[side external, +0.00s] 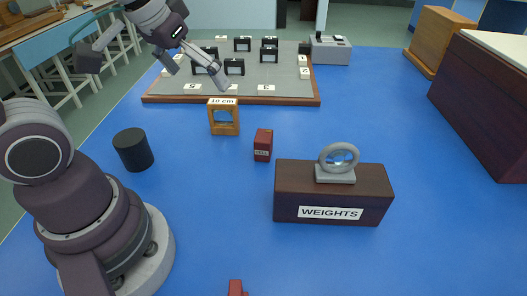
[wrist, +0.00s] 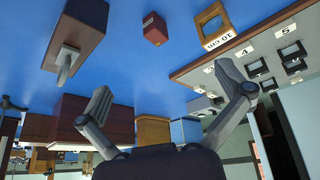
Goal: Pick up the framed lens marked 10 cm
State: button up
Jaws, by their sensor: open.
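The framed lens marked 10 cm (side external: 224,117) stands upright on the blue table, in a square light-wood frame with a white label on top. It stands just in front of the board of black holders. The wrist view, which looks upside down, shows it at the top right, its label (wrist: 218,41) readable. My gripper (side external: 197,77) is open and empty, above the board's left part, higher than the lens and behind it. Both fingers are spread wide in the wrist view (wrist: 165,82), with nothing between them.
A small red block (side external: 263,146) stands right of the lens. A black cylinder (side external: 133,150) is to its left. A dark WEIGHTS box (side external: 285,206) carries a round grey-rimmed lens (side external: 339,158). The grey board (side external: 270,88) holds several black holders. The table's right middle is clear.

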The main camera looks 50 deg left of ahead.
jog(key=w+a+f+n+g+y, duration=0.1)
jog(key=w+a+f+n, duration=0.1)
jog(key=w+a+n, duration=0.3)
jog(key=n+g+y, duration=0.1)
send_near(222, 102)
jog(key=x, duration=1)
jog(key=shift+w+a+f, duration=0.1)
jog(key=shift+f, duration=0.2)
jog(key=c, duration=1.2)
jog(key=shift+r, duration=0.15)
